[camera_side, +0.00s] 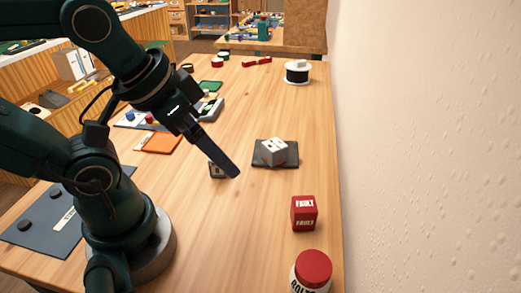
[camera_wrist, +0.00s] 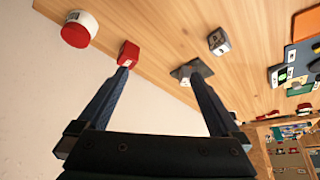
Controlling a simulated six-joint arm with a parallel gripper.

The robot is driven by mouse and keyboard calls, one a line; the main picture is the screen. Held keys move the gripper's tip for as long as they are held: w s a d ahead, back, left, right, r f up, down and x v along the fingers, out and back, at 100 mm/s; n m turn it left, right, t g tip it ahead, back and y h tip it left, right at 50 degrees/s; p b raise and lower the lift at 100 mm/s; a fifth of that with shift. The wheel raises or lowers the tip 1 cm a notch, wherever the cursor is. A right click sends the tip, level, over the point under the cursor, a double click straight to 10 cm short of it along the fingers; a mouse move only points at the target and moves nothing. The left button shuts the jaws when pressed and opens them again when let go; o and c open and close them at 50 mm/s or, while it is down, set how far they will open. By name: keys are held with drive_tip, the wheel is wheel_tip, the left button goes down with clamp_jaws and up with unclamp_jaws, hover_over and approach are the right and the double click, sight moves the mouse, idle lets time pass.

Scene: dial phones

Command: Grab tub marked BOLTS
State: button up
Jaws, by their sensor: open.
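The tub marked BOLTS (camera_side: 311,272) is white with a red lid and stands at the near right of the table in the side view, its lower part cut off by the frame. It also shows at the upper left of the wrist view (camera_wrist: 82,24). My gripper (camera_side: 236,174) is open and empty above the table, to the left of and farther back than the tub. In the wrist view the two fingers of my gripper (camera_wrist: 159,72) are spread wide, and the tub lies beyond and left of the left fingertip.
A red FAULT cube (camera_side: 304,213) stands just behind the tub. A white cube (camera_side: 274,151) sits on a dark pad (camera_side: 259,161). A small dark block (camera_side: 217,170) is partly hidden by my finger. A wall (camera_side: 430,150) runs along the right edge. Bare wood lies left of the tub.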

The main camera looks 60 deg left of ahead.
drive_tip(key=w+a+r+t+y, duration=0.3)
drive_tip(key=w+a+r+t, duration=0.3)
drive_tip(key=w+r, duration=0.5)
drive_tip(key=w+d+r+m+t+h, duration=0.1)
drive_tip(key=w+d+r+m+t, duration=0.15)
drive_tip(key=w, duration=0.25)
drive_tip(key=m+g+h, duration=1.2)
drive_tip(key=m+h, duration=0.1)
drive_tip(key=h, duration=0.2)
hover_over(313, 270)
drive_tip(key=a, duration=0.5)
wheel_tip(313, 270, down, 10)
wheel_tip(313, 270, down, 16)
drive_tip(key=shift+s+r, duration=0.1)
drive_tip(key=shift+s, duration=0.05)
drive_tip(key=shift+x, duration=2.6)
